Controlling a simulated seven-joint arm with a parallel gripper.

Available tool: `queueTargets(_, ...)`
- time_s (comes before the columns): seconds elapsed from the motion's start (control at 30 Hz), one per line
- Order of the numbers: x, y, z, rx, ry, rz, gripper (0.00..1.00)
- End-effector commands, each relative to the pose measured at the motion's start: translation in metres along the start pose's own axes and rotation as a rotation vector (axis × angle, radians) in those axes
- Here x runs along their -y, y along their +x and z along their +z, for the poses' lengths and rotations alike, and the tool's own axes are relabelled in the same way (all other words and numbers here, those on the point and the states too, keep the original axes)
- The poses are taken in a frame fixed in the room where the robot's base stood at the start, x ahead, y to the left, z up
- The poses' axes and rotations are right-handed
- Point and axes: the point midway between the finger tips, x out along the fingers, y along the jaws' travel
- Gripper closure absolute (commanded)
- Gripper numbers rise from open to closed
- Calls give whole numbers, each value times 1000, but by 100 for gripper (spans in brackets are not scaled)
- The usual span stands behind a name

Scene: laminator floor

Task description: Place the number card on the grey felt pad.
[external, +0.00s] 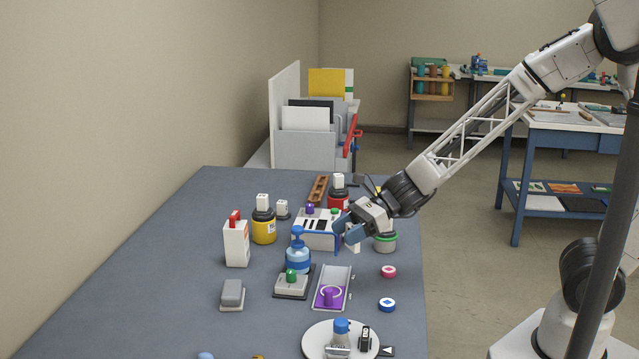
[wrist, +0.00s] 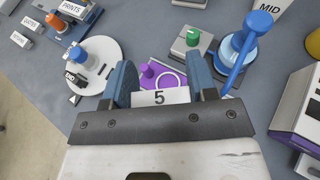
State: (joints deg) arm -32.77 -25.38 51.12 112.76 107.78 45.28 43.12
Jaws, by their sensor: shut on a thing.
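The number card (wrist: 159,97) is white with a black 5. My gripper (wrist: 163,88) is shut on it, and the card stands between the blue fingers in the wrist view. In the external view my gripper (external: 350,233) is above the table's right part, beside the white machine, and a white piece of the card (external: 353,241) shows there. I cannot pick out the grey felt pad with certainty. A grey tray (external: 345,281) with a purple knobbed piece (external: 330,297) lies in front of my gripper, and part of the purple piece is hidden by the card in the wrist view.
A green-knobbed block (external: 292,283) and a blue pump bottle (external: 298,257) stand left of the tray. A white round plate (external: 312,345) with small items is at the front. A green-rimmed tub (external: 385,243) is right of my gripper.

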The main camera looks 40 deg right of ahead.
Motion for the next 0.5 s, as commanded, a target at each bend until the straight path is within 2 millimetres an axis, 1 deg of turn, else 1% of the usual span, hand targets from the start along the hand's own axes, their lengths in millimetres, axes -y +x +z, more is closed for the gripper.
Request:
queueTargets(0.03, 0, 7, 3, 0, -7, 21, 71)
queueTargets(0.5, -3, 61, 26, -1, -89, 217, 71)
